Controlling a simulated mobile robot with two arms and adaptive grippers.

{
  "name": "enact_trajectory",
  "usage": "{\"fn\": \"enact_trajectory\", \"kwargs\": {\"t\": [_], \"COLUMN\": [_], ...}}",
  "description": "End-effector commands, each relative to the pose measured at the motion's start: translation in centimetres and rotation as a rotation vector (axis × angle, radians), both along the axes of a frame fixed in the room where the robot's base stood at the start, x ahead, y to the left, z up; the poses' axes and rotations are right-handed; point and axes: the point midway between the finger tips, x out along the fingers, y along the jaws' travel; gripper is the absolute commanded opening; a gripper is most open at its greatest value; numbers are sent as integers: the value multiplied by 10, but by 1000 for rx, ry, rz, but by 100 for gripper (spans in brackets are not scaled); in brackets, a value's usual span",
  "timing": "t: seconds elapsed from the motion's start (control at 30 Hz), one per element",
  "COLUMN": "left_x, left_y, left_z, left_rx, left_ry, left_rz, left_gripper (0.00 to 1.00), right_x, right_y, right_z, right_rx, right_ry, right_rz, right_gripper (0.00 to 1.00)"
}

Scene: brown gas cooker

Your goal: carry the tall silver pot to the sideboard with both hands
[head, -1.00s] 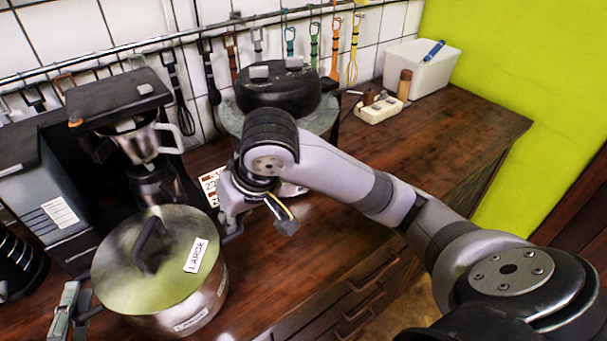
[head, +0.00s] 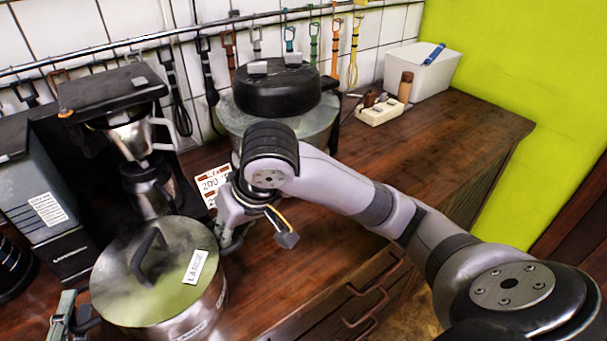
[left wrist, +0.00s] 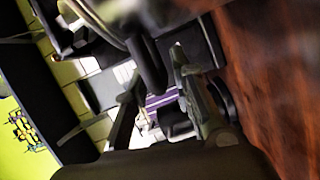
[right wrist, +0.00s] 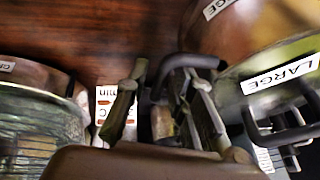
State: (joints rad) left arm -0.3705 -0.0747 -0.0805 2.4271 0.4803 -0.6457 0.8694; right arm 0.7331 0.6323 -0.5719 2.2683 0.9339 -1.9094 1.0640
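The tall silver pot (head: 198,318), with a reflective lid labelled LARGE and a black lid handle (head: 150,262), stands upright at the lower left of the head view. My left gripper (head: 66,312) is at its left side handle. In the left wrist view that black handle (left wrist: 150,68) lies between the parted fingers (left wrist: 154,68). My right gripper (head: 234,236) is at the pot's right side. In the right wrist view its fingers (right wrist: 160,90) are apart, with the black side handle (right wrist: 196,60) between and beside them. Whether either touches is unclear.
A coffee maker (head: 113,92) and a grey appliance (head: 55,235) stand behind and left of the pot. A glass-like pot (head: 318,125) with a black top is behind my right arm. A white bin (head: 425,72) is further right.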

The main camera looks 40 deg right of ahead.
Motion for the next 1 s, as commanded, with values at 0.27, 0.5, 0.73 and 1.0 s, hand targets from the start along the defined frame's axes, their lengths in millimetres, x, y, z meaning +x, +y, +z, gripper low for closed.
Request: {"fn": "enact_trajectory", "kwargs": {"t": [0.27, 0.5, 0.73, 1.0], "left_x": [0, 0, 0, 0], "left_y": [0, 0, 0, 0], "left_z": [0, 0, 0, 0], "left_rx": [0, 0, 0, 0], "left_ry": [0, 0, 0, 0], "left_rz": [0, 0, 0, 0], "left_gripper": [30, 46, 61, 63], "right_x": [0, 0, 0, 0], "right_y": [0, 0, 0, 0], "right_z": [0, 0, 0, 0], "right_rx": [0, 0, -1, -1], "right_ry": [1, 1, 1, 1], "right_rz": [1, 1, 2, 2], "right_gripper": [29, 29, 29, 29]}}
